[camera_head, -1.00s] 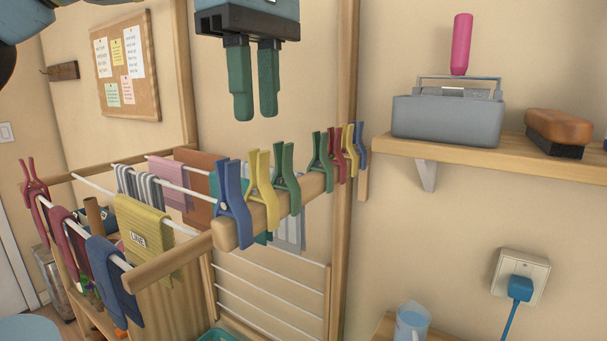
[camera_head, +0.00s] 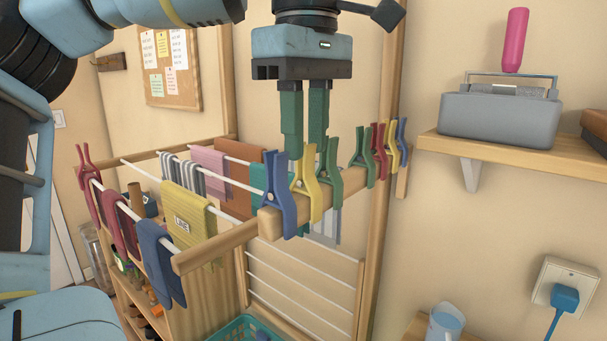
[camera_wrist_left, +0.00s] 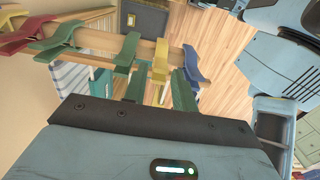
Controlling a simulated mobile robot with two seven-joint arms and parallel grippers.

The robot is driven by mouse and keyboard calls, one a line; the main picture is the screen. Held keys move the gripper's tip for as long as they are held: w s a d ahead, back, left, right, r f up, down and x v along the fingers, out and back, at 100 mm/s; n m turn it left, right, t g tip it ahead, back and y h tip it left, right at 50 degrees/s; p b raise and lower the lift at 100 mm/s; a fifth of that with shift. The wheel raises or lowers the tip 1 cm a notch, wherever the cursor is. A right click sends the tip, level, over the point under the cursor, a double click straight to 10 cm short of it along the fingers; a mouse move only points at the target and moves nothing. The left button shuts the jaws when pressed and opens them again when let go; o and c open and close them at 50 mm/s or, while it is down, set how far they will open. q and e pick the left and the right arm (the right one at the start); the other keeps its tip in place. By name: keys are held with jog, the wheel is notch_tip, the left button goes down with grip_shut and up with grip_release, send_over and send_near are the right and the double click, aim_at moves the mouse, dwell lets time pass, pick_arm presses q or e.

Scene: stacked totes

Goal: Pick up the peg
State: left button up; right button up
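Several coloured pegs are clipped upright along a wooden rail (camera_head: 350,185). At its near end are a blue peg (camera_head: 280,200), a yellow peg (camera_head: 308,190) and a green peg (camera_head: 333,190). My left gripper (camera_head: 304,150) points down at the yellow peg's upper handles, with its two green fingers apart. In the left wrist view the yellow peg (camera_wrist_left: 160,62) lies between the finger directions, with the green peg (camera_wrist_left: 127,50) and the blue peg (camera_wrist_left: 192,63) to either side. I cannot tell whether the fingers touch any peg. My right gripper is not in view.
More pegs, green, red, yellow and blue, stand close together farther along the rail. Cloths hang on the drying rack (camera_head: 210,240) to the left. A wall shelf (camera_head: 500,150) at the right holds a grey box (camera_head: 500,115). Open air lies between rail and shelf.

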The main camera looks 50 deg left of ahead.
aim_at(305, 182)
pick_arm(q)
notch_tip(305, 182, down, 2)
jog(key=shift+a+f, duration=0.1)
jog(key=shift+f, duration=0.25)
grip_shut()
jog(key=shift+r, duration=0.15)
